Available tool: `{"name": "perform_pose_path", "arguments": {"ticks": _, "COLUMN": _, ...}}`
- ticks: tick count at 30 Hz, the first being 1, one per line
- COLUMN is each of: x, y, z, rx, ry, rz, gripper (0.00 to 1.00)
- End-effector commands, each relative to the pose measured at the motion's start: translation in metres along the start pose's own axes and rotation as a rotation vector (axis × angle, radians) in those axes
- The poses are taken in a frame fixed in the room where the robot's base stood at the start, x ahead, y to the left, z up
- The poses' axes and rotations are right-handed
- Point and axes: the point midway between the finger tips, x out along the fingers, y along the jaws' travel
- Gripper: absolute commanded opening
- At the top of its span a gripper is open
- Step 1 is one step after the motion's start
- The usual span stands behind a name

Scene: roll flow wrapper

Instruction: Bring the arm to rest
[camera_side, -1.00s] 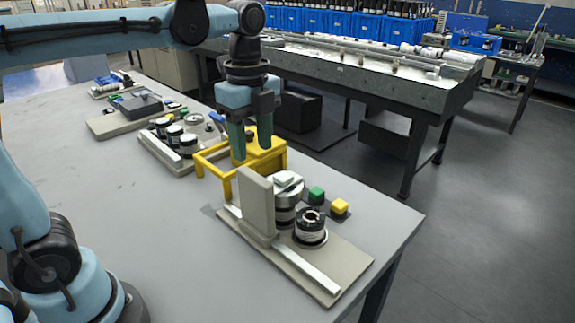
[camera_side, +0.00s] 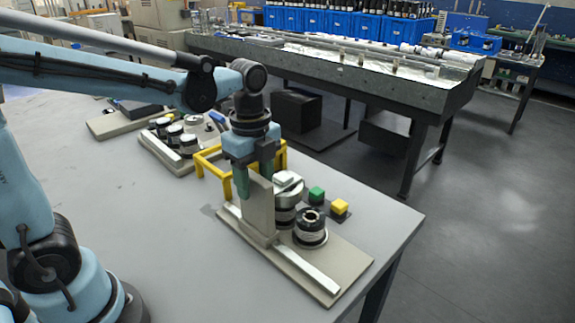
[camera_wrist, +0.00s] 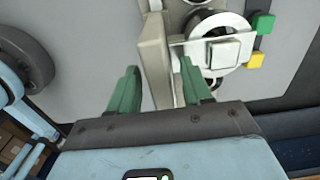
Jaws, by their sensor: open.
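My gripper (camera_side: 255,178) has green fingers that point down. In the side view it is at the upper end of the upright beige plate (camera_side: 260,207), with fingers on either side of it; I cannot tell whether they touch it. In the wrist view my gripper (camera_wrist: 160,85) is open, its fingers spread, with the beige plate (camera_wrist: 157,62) between them. No held object shows. My arm reaches in from the left above the grey table.
The yellow frame (camera_side: 206,163) stands behind my gripper. A silver-topped cylinder (camera_side: 288,188), a dark-ended roll (camera_side: 310,228), a green block (camera_side: 316,196) and a yellow block (camera_side: 340,207) are close on the right. The table (camera_side: 90,190) is clear at left.

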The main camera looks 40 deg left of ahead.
Motion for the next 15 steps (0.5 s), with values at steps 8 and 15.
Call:
{"name": "perform_pose_path", "arguments": {"ticks": 8, "x": -0.004, "y": 0.0, "z": 0.0, "rx": 0.0, "ry": 0.0, "rz": 0.0, "gripper": 0.49}}
{"name": "perform_pose_path", "arguments": {"ticks": 15, "x": -0.029, "y": 0.0, "z": 0.0, "rx": 0.0, "ry": 0.0, "rz": 0.0, "gripper": 0.49}}
